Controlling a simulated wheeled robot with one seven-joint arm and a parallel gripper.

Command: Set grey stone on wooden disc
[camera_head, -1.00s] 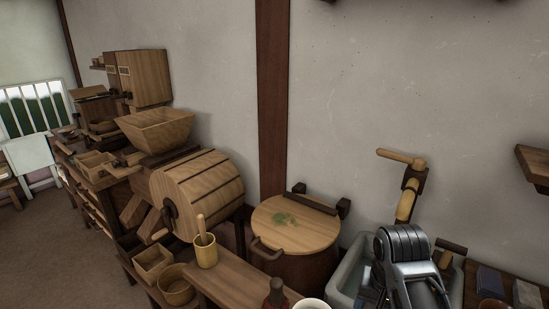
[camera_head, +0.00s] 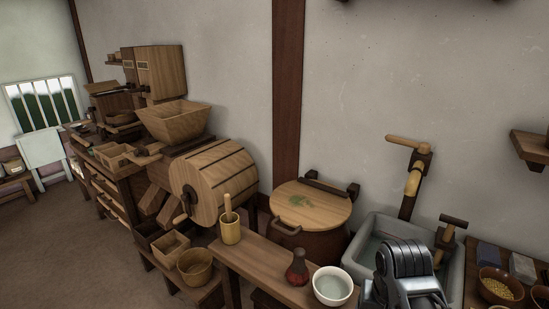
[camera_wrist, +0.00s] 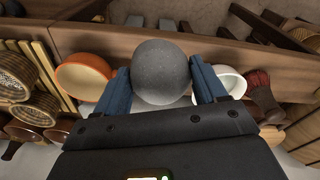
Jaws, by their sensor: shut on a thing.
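A round grey stone (camera_wrist: 161,70) sits between the two blue fingers of my gripper (camera_wrist: 160,86) in the wrist view. My gripper is shut on it, with a finger against each side. In the head view, my arm's end shows at the bottom right, and the stone and fingers are hidden there. A round, flat wooden lid (camera_head: 322,208) with a green mark lies on a dark tub left of my arm. I cannot tell whether it is the wooden disc; no other clear disc shows.
A grey basin (camera_head: 451,283) is behind my arm. An orange bowl (camera_wrist: 84,77) shows in the wrist view.

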